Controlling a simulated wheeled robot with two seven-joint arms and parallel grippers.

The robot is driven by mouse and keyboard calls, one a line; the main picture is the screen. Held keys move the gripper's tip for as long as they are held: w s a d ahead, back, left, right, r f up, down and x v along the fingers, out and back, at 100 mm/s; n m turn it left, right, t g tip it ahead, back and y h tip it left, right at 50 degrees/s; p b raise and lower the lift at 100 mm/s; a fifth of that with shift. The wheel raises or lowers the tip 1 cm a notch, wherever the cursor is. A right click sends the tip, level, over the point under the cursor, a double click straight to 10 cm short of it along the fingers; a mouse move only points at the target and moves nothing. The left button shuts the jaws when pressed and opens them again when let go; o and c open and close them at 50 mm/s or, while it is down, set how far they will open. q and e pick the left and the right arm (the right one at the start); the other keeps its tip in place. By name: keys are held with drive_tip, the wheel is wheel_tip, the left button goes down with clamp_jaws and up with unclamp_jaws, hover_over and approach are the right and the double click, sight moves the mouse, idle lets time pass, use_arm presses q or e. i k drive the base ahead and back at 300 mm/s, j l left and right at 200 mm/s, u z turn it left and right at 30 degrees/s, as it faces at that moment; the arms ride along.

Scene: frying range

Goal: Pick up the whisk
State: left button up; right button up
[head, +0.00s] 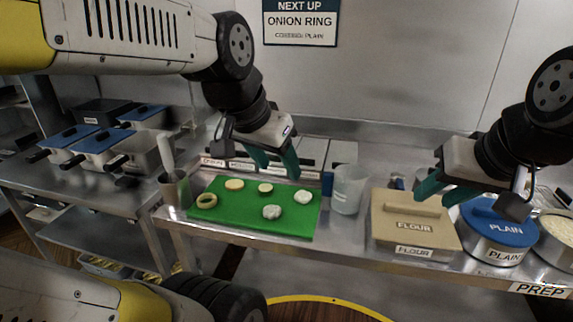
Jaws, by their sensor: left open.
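I cannot make out a whisk for certain. A pale upright handle (166,152) stands in a small cup (172,190) at the left end of the prep counter; its lower end is hidden, so I cannot tell what tool it is. My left gripper (278,168) is open and empty, above the back of the green board (245,226), to the right of that cup. My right gripper (446,194) is over the back of the flour box and the blue-lidded tub; its fingers are partly hidden and their opening is unclear.
Several pale rings and discs lie on the board. A clear cup (347,190), the beige flour box (413,222), the blue-lidded "PLAIN" tub (491,233) and a bowl of crumbs (556,228) stand to the right. Lidded pans (97,147) stand on the left table.

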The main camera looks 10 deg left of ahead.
sight(162, 138)
drive_tip(key=u, duration=1.55)
drive_tip(key=k+z, duration=0.15)
drive_tip(key=z, duration=2.9)
drive_tip(key=u, duration=3.05)
